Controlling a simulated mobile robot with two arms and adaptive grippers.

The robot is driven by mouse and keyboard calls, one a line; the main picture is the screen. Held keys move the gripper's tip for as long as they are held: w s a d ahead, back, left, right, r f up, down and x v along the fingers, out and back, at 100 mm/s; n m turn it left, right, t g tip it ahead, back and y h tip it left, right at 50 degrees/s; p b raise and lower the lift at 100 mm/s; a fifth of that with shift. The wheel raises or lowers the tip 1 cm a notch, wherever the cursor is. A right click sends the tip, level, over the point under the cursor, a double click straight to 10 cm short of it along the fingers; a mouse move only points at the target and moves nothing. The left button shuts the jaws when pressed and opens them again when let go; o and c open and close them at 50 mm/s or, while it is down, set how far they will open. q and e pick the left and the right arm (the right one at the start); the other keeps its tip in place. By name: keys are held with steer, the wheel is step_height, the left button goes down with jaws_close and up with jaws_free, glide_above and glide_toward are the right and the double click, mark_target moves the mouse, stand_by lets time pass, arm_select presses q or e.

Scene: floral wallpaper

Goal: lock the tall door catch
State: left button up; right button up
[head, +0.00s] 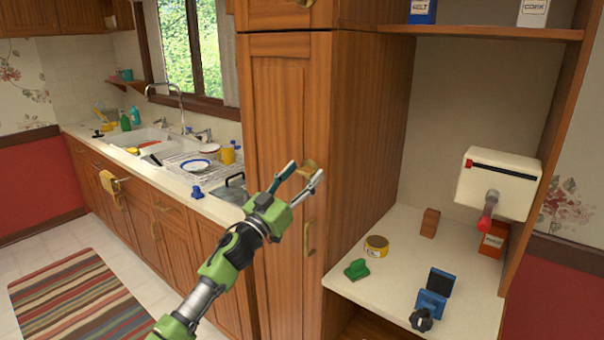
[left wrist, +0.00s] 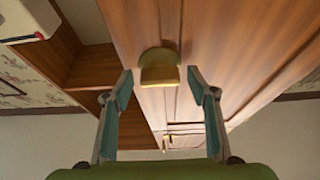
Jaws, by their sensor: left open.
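The tall wooden cabinet door (head: 278,110) stands shut, or nearly so, in the middle of the head view. The brass catch (head: 309,166) sits at the door's right edge, by the side panel. In the left wrist view the rounded brass catch (left wrist: 159,68) shows large, straight ahead. My left gripper (head: 306,171) is open at the catch, with one fingertip on either side of it in the picture. The wrist view shows gaps between the catch and both fingers (left wrist: 160,78). I cannot tell whether the catch is turned to locked. My right gripper is not in view.
A brass handle (head: 309,238) is on the door below the catch. To the right is an open counter nook (head: 400,240) with a tin (head: 377,246), a green item (head: 357,269) and a white wall-mounted device (head: 498,183).

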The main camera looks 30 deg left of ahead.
arm_select(q)
steer(key=c, duration=1.1)
